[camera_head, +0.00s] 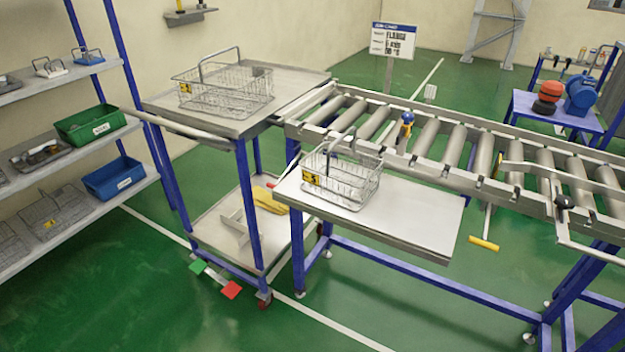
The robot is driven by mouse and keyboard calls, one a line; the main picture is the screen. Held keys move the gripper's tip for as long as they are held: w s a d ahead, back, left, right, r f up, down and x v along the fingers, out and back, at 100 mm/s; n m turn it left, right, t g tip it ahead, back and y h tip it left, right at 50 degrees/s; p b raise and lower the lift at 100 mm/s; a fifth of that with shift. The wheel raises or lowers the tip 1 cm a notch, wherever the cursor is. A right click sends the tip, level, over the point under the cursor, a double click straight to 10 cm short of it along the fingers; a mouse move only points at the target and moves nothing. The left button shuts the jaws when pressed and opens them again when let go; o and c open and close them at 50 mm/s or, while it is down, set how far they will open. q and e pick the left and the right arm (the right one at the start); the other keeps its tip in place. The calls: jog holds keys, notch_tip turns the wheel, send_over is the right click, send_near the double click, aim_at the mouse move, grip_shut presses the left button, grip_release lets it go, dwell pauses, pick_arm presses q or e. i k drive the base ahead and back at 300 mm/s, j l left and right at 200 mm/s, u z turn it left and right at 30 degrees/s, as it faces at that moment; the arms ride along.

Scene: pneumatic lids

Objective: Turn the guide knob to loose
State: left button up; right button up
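A black knob (564,202) sits at the right on a pale metal guide bar (566,230) beside the roller conveyor (455,148). It is probably the guide knob; its markings and setting are too small to tell. The guide's pale rail (540,166) runs over the rollers behind it. Neither of my grippers shows in the head view, and nothing is touching the knob.
A wire basket (341,183) stands on the white side shelf (415,216) in front of the conveyor. Another basket (223,90) stands on the trolley (160,105) at left. A yellow-handled lever (484,243) hangs below the conveyor. The shelf's right part is clear.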

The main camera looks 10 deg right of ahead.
aim_at(564, 202)
jog(key=z, duration=1.65)
